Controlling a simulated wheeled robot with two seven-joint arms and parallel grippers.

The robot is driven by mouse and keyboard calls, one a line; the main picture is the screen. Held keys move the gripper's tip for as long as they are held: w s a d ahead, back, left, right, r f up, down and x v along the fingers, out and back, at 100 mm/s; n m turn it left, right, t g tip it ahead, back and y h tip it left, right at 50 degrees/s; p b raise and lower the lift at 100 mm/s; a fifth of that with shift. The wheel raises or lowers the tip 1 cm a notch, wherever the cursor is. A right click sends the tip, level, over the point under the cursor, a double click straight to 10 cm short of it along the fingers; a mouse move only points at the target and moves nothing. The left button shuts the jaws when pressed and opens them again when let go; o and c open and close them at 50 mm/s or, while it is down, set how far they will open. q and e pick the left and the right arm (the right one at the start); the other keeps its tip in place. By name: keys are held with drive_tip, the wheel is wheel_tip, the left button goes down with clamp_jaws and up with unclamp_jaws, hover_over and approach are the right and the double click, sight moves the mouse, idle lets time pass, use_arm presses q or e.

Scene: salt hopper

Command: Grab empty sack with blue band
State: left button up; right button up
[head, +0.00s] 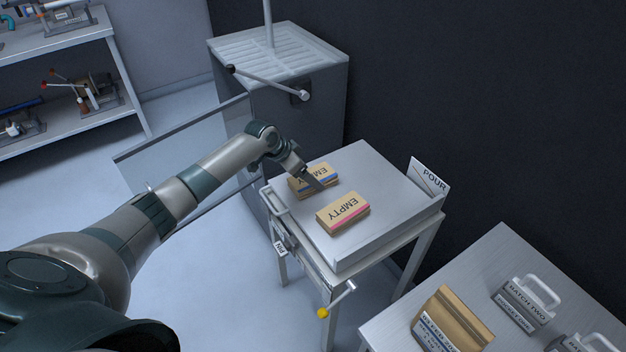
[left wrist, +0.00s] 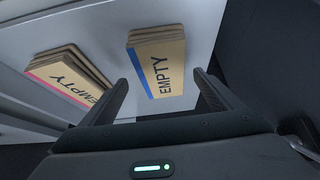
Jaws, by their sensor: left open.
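The empty sack with the blue band (left wrist: 158,72) lies flat on the grey table and reads EMPTY. In the head view this blue-banded sack (head: 297,184) is partly hidden behind my left gripper (head: 316,184). In the left wrist view my left gripper (left wrist: 168,92) is open, with its fingers on either side of the near end of the sack; I cannot tell whether they touch it. A second empty sack, with a pink band (head: 343,213), lies beside it, nearer in the head view, and also shows in the left wrist view (left wrist: 68,78). My right gripper is not in view.
A grey cabinet with a slatted top (head: 280,50) and a lever stands behind the table (head: 385,180). A POUR sign (head: 429,177) stands at the table's right edge. A yellow-knobbed lever (head: 338,299) sticks out in front. Another table at lower right holds a brown sack (head: 452,318) and handled weights.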

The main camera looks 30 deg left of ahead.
sight(323, 172)
use_arm(q)
drive_tip(key=x, duration=0.2)
drive_tip(key=shift+w+d+f+p, duration=0.1)
drive_tip(key=shift+w+p, duration=0.25)
drive_tip(key=shift+w+d+f, duration=0.15)
drive_tip(key=shift+w+f, duration=0.15)
drive_tip(key=shift+f, duration=0.35)
drive_tip(key=c, duration=1.2)
